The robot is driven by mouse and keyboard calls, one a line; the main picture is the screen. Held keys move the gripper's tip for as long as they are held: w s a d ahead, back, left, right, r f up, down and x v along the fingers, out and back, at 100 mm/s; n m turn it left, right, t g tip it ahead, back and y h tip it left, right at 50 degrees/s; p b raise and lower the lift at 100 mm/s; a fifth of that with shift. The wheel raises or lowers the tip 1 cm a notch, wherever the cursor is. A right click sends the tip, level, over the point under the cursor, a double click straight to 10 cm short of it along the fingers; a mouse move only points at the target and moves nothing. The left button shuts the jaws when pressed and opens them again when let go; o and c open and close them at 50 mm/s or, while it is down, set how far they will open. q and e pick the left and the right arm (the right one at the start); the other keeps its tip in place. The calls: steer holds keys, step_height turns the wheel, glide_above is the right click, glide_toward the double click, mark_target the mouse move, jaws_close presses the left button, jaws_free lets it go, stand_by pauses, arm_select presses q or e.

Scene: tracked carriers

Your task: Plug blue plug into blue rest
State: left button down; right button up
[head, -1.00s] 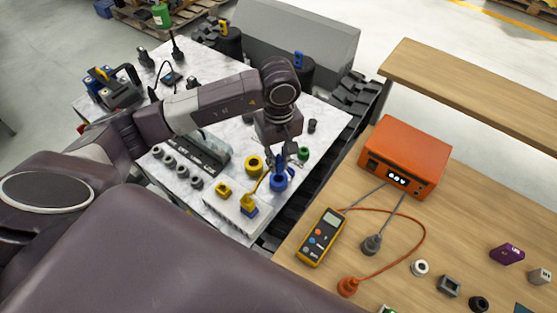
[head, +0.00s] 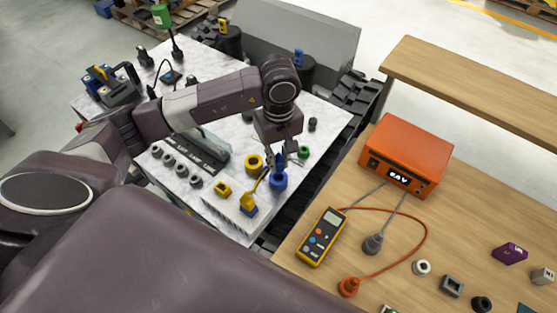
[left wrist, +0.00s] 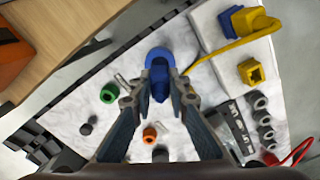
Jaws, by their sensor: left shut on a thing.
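My left gripper (head: 279,163) points down over the white table and is shut on the blue plug (left wrist: 159,82), which shows between its fingers in the left wrist view (left wrist: 157,96). The round blue rest (head: 279,182) is directly below the gripper, and also shows in the left wrist view (left wrist: 160,54). The plug's tip overlaps the rest; I cannot tell how deep it sits. A yellow plug (head: 247,201) stands in a blue square socket (head: 250,211) on a white block. A yellow cable runs from it toward my gripper. My right gripper is not in view.
A yellow square socket (head: 222,188) is to the left. A wooden bench with an orange power supply (head: 406,155) and a multimeter (head: 321,237) is at right.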

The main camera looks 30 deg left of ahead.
mark_target(278, 155)
arm_select(q)
steer(key=shift+b, duration=0.7)
stand_by(1.1)
steer(key=shift+f, duration=0.1)
stand_by(0.4)
steer(key=shift+f+b, duration=0.35)
steer(key=shift+b, duration=0.15)
steer(key=shift+f+b, duration=1.85)
steer(key=shift+b, duration=0.1)
steer(key=c, duration=1.8)
jaws_free()
steer(key=shift+o, duration=0.2)
steer(key=shift+r, duration=0.1)
step_height(278, 155, up, 12)
steer(key=shift+f, duration=0.1)
